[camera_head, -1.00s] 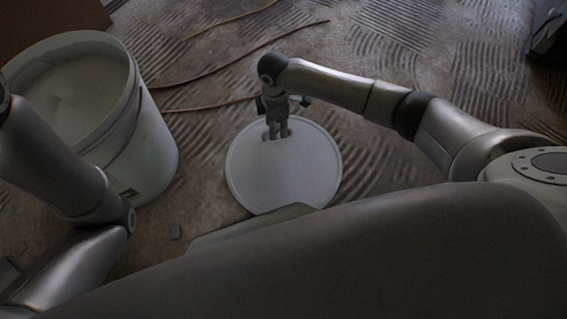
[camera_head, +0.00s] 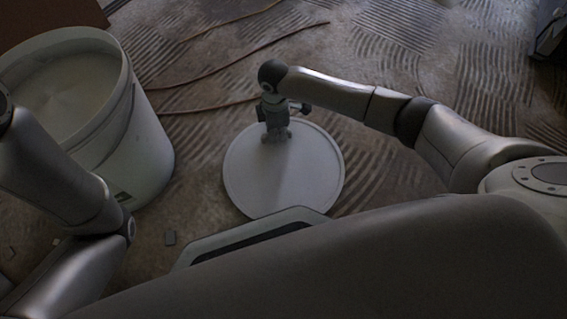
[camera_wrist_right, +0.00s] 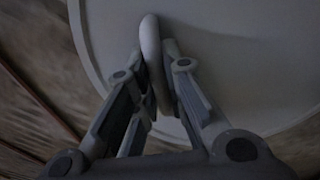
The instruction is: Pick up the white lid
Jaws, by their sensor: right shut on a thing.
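The white lid (camera_head: 283,180) is a round, flat disc with a raised rim, in the middle of the head view, partly covered at its front edge by my own body. My right gripper (camera_head: 276,137) comes down over the lid's far part and is shut on it. I cannot tell how far the lid is off the floor. My left arm shows at the left, but its gripper is out of view.
A large white bucket (camera_head: 148,150) with pale contents stands left of the lid. Brown cables (camera_head: 215,72) lie on the ridged, plaster-streaked floor behind it. The floor right of the lid is clear.

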